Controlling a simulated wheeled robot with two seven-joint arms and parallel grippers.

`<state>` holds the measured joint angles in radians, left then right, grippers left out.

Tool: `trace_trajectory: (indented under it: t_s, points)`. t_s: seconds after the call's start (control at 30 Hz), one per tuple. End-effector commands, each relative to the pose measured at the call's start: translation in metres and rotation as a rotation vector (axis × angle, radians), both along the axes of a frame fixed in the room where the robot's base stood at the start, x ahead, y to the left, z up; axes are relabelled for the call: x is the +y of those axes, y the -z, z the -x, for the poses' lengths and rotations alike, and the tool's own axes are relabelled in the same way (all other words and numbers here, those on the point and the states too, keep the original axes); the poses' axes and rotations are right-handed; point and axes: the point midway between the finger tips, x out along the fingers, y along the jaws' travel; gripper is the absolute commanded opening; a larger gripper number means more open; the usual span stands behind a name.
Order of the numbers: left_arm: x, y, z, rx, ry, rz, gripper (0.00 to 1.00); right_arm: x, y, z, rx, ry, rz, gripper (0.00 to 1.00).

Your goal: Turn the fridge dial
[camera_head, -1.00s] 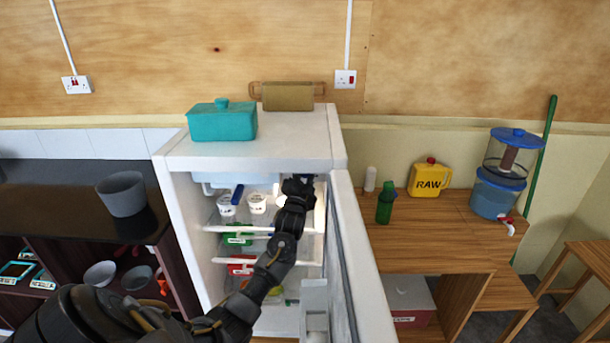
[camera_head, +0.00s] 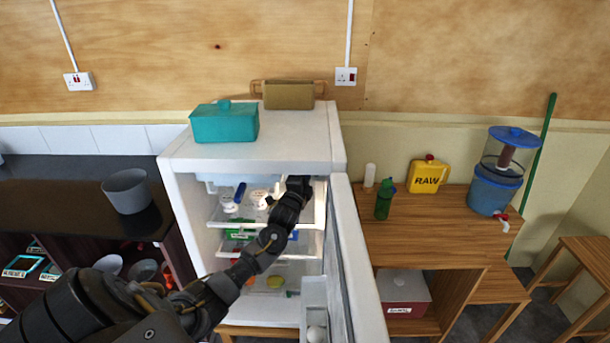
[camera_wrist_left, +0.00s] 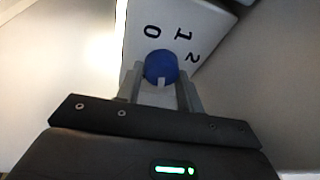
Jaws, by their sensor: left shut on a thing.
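The white fridge (camera_head: 258,152) stands open, its door (camera_head: 358,270) swung out to the right. My left arm reaches into the upper right of its interior, and the left gripper (camera_head: 303,183) is there, partly hidden by the wrist. In the left wrist view the blue round dial (camera_wrist_left: 161,65) sits on a pale panel (camera_wrist_left: 190,22) marked 0, 1 and 2. The left gripper (camera_wrist_left: 163,88) is shut on the dial, with fingers on either side of it. A light mark on the dial points toward the gripper. My right gripper is not in view.
A teal lidded box (camera_head: 224,122) and a brown tray (camera_head: 288,95) rest on the fridge top. White tubs (camera_head: 259,198) stand on a shelf beside my arm. A wooden table (camera_head: 425,225) with a green bottle (camera_head: 384,200) stands right of the door.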

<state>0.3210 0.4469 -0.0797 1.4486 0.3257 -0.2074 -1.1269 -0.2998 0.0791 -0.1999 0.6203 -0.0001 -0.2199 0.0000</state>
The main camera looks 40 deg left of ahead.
Motion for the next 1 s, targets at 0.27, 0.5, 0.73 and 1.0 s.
trace_trajectory:
  t_s: [0.27, 0.5, 0.73, 1.0]
  points:
    - [0.000, 0.000, 0.000, 0.001, -0.001, -0.004, 0.14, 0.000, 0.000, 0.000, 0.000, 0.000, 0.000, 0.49]
    - [0.000, 0.000, 0.000, 0.001, 0.000, -0.003, 0.46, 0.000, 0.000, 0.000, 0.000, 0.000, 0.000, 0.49]
    - [0.000, 0.000, 0.001, 0.002, 0.000, -0.002, 0.46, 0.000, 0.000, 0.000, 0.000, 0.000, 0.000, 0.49]
    - [-0.012, 0.008, 0.032, 0.002, 0.002, -0.003, 0.46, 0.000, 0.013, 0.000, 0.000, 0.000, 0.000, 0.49]
